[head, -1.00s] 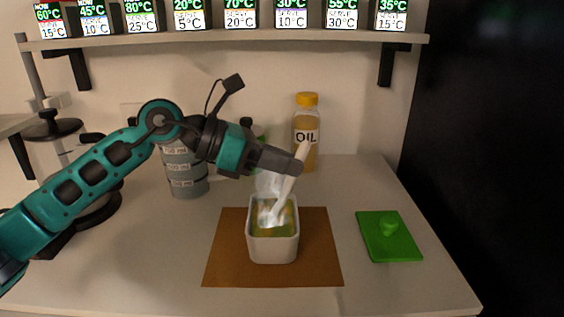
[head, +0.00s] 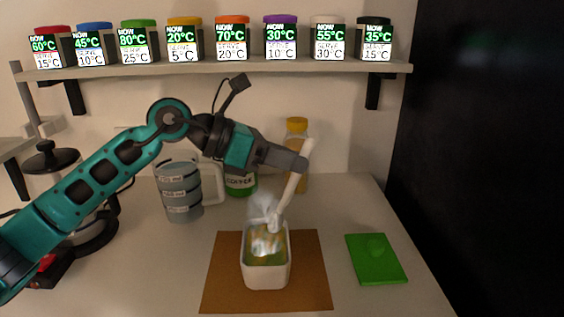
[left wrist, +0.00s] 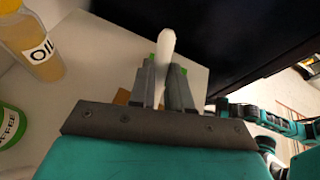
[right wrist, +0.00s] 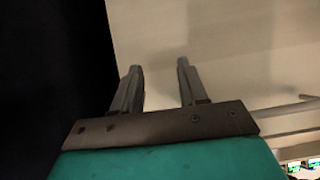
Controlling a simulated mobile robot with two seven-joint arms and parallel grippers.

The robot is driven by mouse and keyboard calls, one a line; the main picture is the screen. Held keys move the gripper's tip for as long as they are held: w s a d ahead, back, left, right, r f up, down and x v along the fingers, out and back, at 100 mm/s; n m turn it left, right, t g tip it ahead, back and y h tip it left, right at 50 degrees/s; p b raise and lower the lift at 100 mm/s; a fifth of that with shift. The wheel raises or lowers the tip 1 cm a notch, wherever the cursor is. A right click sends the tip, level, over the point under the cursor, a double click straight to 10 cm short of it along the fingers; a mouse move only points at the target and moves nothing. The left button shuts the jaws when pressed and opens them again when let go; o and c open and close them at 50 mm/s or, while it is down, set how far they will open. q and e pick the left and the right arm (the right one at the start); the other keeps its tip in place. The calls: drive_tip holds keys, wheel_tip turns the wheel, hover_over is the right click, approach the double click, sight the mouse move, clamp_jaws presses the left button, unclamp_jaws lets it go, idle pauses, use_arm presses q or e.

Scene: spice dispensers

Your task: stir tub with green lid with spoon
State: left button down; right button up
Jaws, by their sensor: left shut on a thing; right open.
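The white tub (head: 265,277) stands open on a brown mat (head: 222,290), with yellow-green contents and pale steam above it. My left gripper (head: 298,163) is shut on the white spoon (head: 290,190), which slants down into the tub; its lower end is blurred by steam. The spoon's handle end (left wrist: 166,42) sticks up between the fingers (left wrist: 165,85) in the left wrist view. The green lid (head: 376,258) lies flat on the counter, right of the mat. My right gripper (right wrist: 160,85) is open and empty in the right wrist view, and is not in the head view.
An oil bottle (head: 297,130), a green-labelled jar (head: 240,184) and a grey measuring jug (head: 180,192) stand behind the tub. A shelf (head: 220,67) above holds several dispensers with temperature displays. Counter around the lid is free.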

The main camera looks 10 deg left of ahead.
use_arm(q)
drive_tip(key=shift+w+r, duration=0.1)
drive_tip(key=shift+r, duration=0.1)
use_arm(e)
drive_tip(key=shift+r, duration=0.2)
use_arm(q)
drive_tip(key=shift+r+p, duration=1.75)
drive_tip(key=shift+r, duration=0.8)
use_arm(e)
wheel_tip(320, 180, up, 4)
drive_tip(key=shift+f, duration=0.25)
use_arm(q)
drive_tip(key=shift+f, duration=0.1)
